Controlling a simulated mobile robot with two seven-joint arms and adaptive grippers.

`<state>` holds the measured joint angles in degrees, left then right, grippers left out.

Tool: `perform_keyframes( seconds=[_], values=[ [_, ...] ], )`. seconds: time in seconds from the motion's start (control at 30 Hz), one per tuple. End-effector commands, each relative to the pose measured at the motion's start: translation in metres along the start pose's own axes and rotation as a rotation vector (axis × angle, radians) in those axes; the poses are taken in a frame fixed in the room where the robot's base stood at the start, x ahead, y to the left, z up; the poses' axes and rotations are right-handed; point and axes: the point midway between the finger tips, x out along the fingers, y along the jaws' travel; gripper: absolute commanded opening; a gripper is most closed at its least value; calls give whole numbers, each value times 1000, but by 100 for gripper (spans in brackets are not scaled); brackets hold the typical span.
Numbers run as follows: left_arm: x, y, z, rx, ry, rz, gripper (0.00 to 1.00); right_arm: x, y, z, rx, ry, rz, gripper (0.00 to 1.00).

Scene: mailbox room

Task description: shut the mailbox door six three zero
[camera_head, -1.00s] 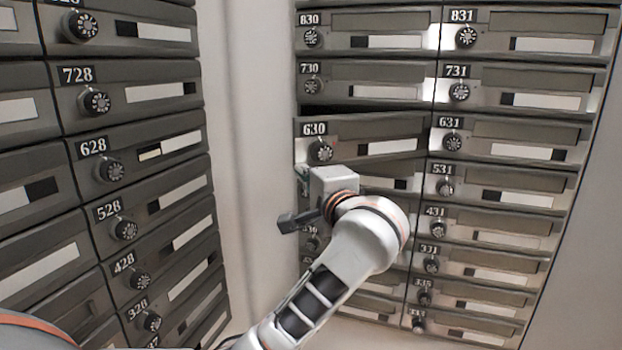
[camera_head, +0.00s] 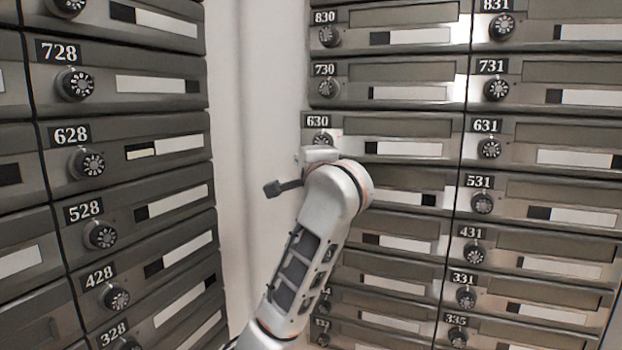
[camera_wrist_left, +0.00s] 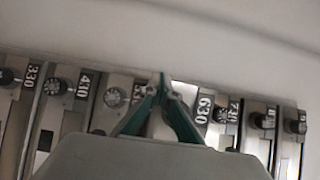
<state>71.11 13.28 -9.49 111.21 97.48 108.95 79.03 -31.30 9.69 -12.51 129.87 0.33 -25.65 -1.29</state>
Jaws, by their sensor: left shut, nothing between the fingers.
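Mailbox door 630 (camera_head: 390,128) is in the right bank in the head view, with a black number plate, a round dial and a white label. My right gripper is out of view.
Door 730 (camera_head: 390,93) is above and door 631 (camera_head: 560,131) is to the right. A second mailbox bank stands at the left, with door 628 (camera_head: 135,155). A pale wall strip (camera_head: 245,80) lies between the banks. My left forearm covers some lower doors.

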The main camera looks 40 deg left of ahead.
Motion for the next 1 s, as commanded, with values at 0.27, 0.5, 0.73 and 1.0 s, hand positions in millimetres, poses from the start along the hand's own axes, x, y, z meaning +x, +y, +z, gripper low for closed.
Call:
perform_keyframes(
  seconds=[0.27, 0.5, 0.73, 1.0],
  values=[
    [31, 1, -12, 1, -1, 1, 0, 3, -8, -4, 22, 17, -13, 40],
    [37, -2, -14, -3, 0, -2, 0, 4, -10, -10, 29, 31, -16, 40],
    [37, -3, -14, -3, 0, -2, 0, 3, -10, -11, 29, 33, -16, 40],
    [33, -3, -14, -4, 1, -2, 0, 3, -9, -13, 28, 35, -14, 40]
  ],
)
